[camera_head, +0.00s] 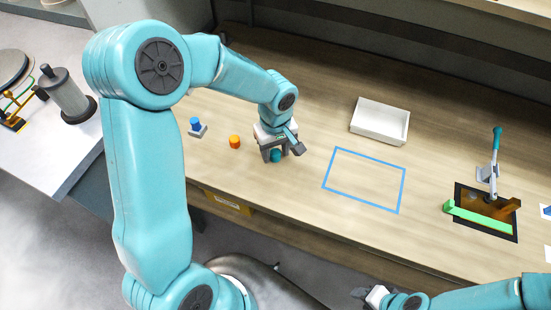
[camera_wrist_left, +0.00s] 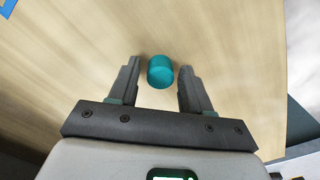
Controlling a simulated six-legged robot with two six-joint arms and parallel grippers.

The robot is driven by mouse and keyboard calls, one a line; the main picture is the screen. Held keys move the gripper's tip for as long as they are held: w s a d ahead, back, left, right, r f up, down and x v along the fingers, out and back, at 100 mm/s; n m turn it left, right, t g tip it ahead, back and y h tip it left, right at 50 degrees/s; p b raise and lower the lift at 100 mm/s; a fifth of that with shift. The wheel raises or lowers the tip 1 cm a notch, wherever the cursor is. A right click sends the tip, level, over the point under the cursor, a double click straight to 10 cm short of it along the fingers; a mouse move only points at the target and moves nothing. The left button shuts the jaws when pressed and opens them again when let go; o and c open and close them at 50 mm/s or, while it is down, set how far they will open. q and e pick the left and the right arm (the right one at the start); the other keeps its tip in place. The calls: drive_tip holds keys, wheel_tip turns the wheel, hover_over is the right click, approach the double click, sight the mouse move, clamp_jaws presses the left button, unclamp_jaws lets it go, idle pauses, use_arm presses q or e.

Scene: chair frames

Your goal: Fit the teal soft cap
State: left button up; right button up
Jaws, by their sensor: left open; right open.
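The teal soft cap (camera_head: 276,156) stands on the wooden bench below my left gripper. My left gripper (camera_head: 280,152) is open over it. In the left wrist view the cap (camera_wrist_left: 160,72) lies between the tips of the open fingers, with a gap on each side. My right gripper (camera_head: 366,294) is open and empty at the bottom of the head view, in front of the bench edge.
An orange cap (camera_head: 235,142) and a blue cap on a grey base (camera_head: 197,127) stand to the left. A white tray (camera_head: 379,122), a blue-outlined rectangle (camera_head: 365,180) and a press-like fixture with a green bar (camera_head: 484,217) lie to the right.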

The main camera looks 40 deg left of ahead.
sight(276, 152)
use_arm(q)
drive_tip(key=shift+s+a, duration=0.1)
drive_tip(key=shift+c, duration=0.7)
clamp_jaws()
drive_tip(key=shift+r+p, duration=1.5)
drive_tip(key=shift+r, duration=0.85)
drive_tip(key=shift+f, duration=0.1)
